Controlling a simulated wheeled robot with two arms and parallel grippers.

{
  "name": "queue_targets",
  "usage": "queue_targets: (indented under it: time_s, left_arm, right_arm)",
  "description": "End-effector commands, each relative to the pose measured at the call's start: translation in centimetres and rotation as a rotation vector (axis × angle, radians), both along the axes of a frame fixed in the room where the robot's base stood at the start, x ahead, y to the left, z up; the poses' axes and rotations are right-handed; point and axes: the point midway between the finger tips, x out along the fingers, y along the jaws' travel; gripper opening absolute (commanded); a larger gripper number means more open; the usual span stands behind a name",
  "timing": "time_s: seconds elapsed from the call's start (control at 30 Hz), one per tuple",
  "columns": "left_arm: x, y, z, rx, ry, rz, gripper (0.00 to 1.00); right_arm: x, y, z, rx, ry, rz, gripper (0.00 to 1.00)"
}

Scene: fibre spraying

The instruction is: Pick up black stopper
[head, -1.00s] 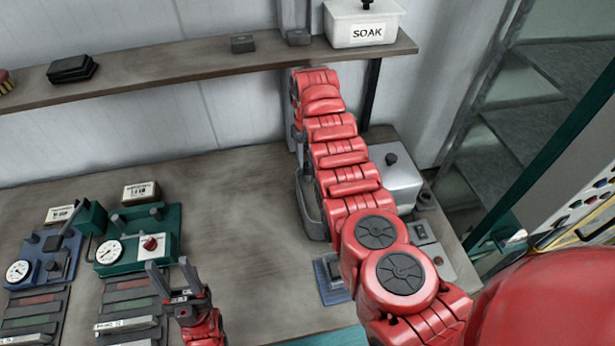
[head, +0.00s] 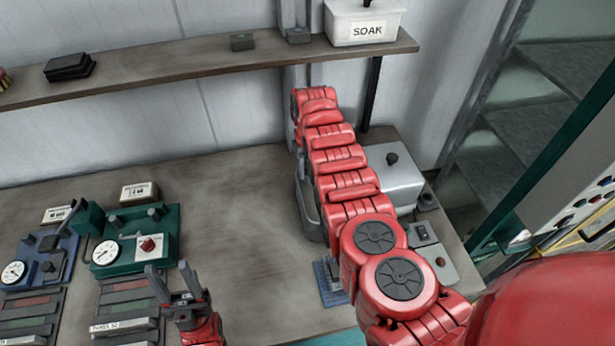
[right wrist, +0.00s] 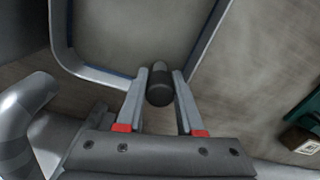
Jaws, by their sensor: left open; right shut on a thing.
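The black stopper (right wrist: 160,90) is a small dark cylinder in the right wrist view. My right gripper (right wrist: 160,74) is shut on it, with one grey finger on each side. The stopper shows over a rim of the grey tray; whether it touches anything below cannot be told. In the head view my red right arm reaches toward the back wall and hides the right gripper and stopper. My left gripper (head: 168,269) is open and empty above the front left of the bench.
A grey tray (head: 308,216) stands beside the right arm, with a silver lidded box (head: 402,183) to its right. Green (head: 137,242) and blue (head: 42,260) gauge devices stand at left. A wall shelf (head: 200,68) carries a SOAK tub (head: 362,25). The middle bench is clear.

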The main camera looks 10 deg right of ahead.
Motion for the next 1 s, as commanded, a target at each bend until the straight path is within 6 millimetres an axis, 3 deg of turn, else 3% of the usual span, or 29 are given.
queue_targets:
  time_s: [0.37,0.67,0.9,1.0]
  left_arm:
    - [0.0,0.0,0.6,0.0,0.0,0.0,0.5]
    - [0.0,0.0,4.4,0.0,0.0,0.0,0.5]
    - [0.0,0.0,4.8,0.0,0.0,0.0,0.5]
    - [0.0,0.0,4.8,0.0,0.0,0.0,0.5]
  right_arm:
    - [0.0,0.0,0.7,0.0,-0.001,0.0,0.0]
    - [0.0,0.0,5.9,-0.001,-0.002,0.0,0.0]
    - [0.1,0.0,9.6,-0.001,-0.004,-0.001,0.0]
    - [0.0,0.0,10.0,-0.001,-0.001,0.0,0.0]
